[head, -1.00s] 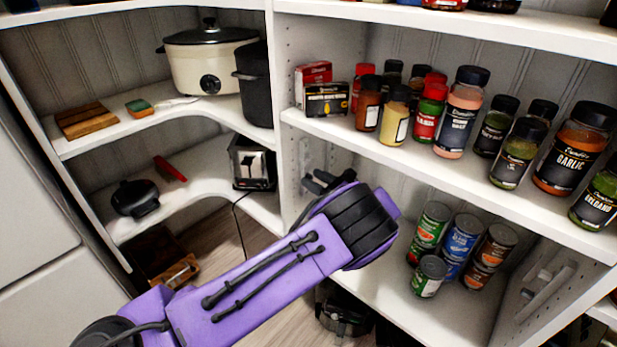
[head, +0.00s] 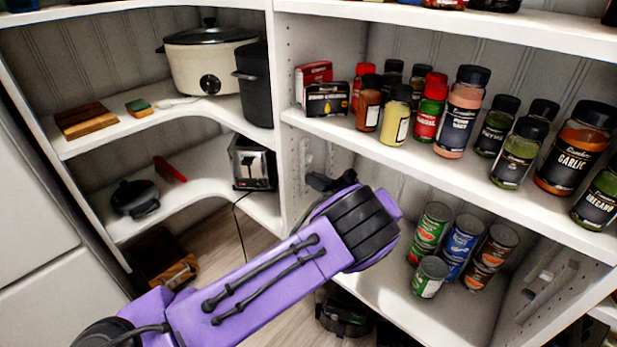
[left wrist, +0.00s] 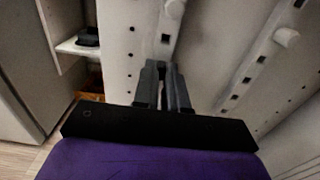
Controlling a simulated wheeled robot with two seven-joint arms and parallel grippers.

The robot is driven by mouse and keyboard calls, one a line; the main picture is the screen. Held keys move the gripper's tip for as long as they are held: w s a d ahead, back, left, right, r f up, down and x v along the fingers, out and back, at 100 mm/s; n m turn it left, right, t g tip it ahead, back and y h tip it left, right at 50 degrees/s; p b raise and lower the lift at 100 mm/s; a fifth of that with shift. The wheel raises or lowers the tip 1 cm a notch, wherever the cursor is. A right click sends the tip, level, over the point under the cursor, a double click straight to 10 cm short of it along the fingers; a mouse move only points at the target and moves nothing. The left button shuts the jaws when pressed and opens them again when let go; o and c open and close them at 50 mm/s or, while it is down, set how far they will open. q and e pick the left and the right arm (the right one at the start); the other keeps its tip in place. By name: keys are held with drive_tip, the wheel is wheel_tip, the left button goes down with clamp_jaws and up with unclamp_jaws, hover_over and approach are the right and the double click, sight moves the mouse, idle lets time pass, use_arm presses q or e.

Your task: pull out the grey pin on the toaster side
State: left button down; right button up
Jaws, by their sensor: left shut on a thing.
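My left gripper (head: 330,181) is at the white divider panel (head: 290,165) beside the toaster (head: 252,163), under the spice shelf. In the left wrist view its two dark fingers (left wrist: 166,72) are close together, with the tips at the panel by a pale slotted rail (left wrist: 158,50). It is shut on the grey pin, which the fingers hide, so I cannot tell how far it sits in the panel. My right gripper is in neither view.
Spice jars (head: 460,110) stand on the shelf above my left gripper. Several cans (head: 462,238) stand on the lower shelf to the right. Another rail with a pale peg (left wrist: 287,38) is to the right in the left wrist view.

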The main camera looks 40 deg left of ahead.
use_arm(q)
drive_tip(key=shift+s+d, duration=0.2)
drive_tip(key=shift+d, duration=2.75)
